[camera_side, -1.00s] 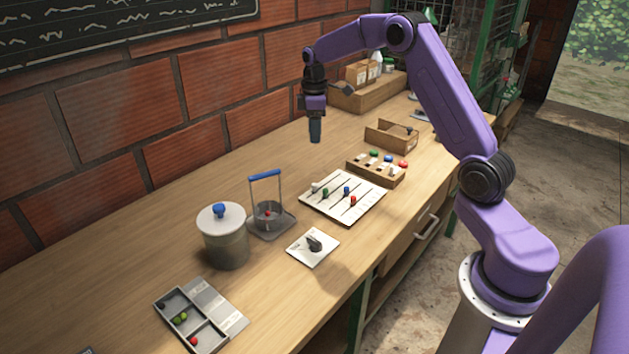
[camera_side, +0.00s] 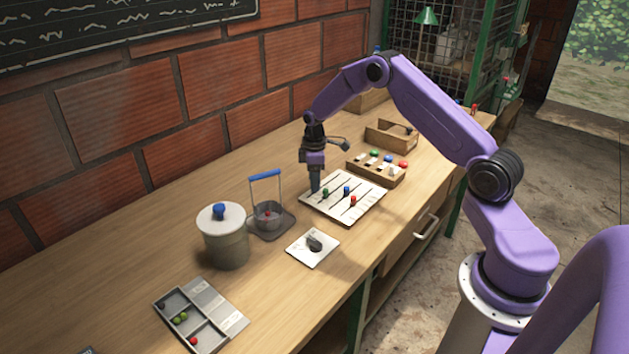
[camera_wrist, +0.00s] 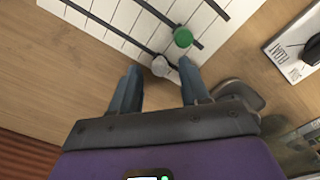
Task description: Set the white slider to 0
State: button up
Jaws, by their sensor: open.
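The white slider (camera_wrist: 160,66) is a pale knob on a dark slot of the white slider panel (camera_wrist: 105,12). In the wrist view it lies between and just beyond the fingertips of my gripper (camera_wrist: 158,72), which is open. In the side view my gripper (camera_side: 315,188) points down at the left edge of the panel (camera_side: 340,213) and hides the white slider. The green slider (camera_side: 325,193) is on the neighbouring slot and shows in the wrist view (camera_wrist: 183,37) too. A blue slider (camera_side: 347,190) and a red slider (camera_side: 353,201) sit further right. I cannot read any scale numbers.
A dial plate (camera_side: 313,248) lies in front of the panel. A basket with a blue handle (camera_side: 265,175) and a lidded pot (camera_side: 224,240) stand to the left. A wooden block with coloured knobs (camera_side: 377,170) is behind. A sorting tray (camera_side: 200,315) lies at front left.

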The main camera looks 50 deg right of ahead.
aim_at(308, 197)
jog(key=shift+f, duration=0.45)
grip_shut()
jog(key=shift+a, duration=1.5)
grip_release()
jog(key=shift+r, duration=0.1)
notch_tip(308, 197, up, 17)
jog(key=shift+r, duration=0.15)
